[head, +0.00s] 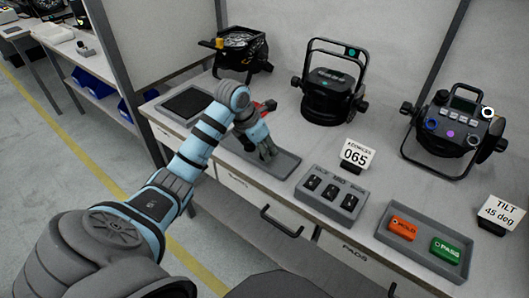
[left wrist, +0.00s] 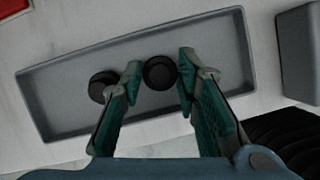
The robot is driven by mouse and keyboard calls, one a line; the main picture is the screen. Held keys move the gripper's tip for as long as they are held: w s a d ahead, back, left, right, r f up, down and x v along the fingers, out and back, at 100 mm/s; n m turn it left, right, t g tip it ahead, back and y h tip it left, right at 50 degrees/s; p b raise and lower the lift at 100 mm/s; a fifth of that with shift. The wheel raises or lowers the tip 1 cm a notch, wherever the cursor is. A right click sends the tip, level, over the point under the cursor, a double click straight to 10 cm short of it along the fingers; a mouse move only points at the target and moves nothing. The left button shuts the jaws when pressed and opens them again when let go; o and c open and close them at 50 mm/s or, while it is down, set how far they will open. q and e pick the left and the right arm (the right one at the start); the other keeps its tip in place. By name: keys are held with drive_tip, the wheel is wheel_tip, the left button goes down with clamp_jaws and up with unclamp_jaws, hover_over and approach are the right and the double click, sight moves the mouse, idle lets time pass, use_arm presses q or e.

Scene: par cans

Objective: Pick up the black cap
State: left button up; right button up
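A round black cap (left wrist: 160,73) lies in a shallow grey tray (left wrist: 70,117), which also shows in the head view (head: 286,165). A second round black cap (left wrist: 102,87) lies in the same tray, just left of it in the left wrist view. My left gripper (left wrist: 160,66) is open, pointing down over the tray. The first cap shows between its fingertips; the second is outside the left finger. I cannot tell whether the fingers touch either cap. In the head view my left gripper (head: 265,153) hides the caps. My right gripper is not in view.
A switch box (head: 331,193) and a tray (head: 375,233) with orange (head: 402,228) and green (head: 445,250) blocks stand right of the gripper. Par cans (head: 334,88) stand behind. A sign reading 065 (head: 355,154) is nearby. A dark mat (head: 186,101) lies left.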

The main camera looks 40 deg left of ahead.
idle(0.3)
use_arm(q)
wheel_tip(320, 180, up, 20)
drive_tip(key=p, duration=1.2)
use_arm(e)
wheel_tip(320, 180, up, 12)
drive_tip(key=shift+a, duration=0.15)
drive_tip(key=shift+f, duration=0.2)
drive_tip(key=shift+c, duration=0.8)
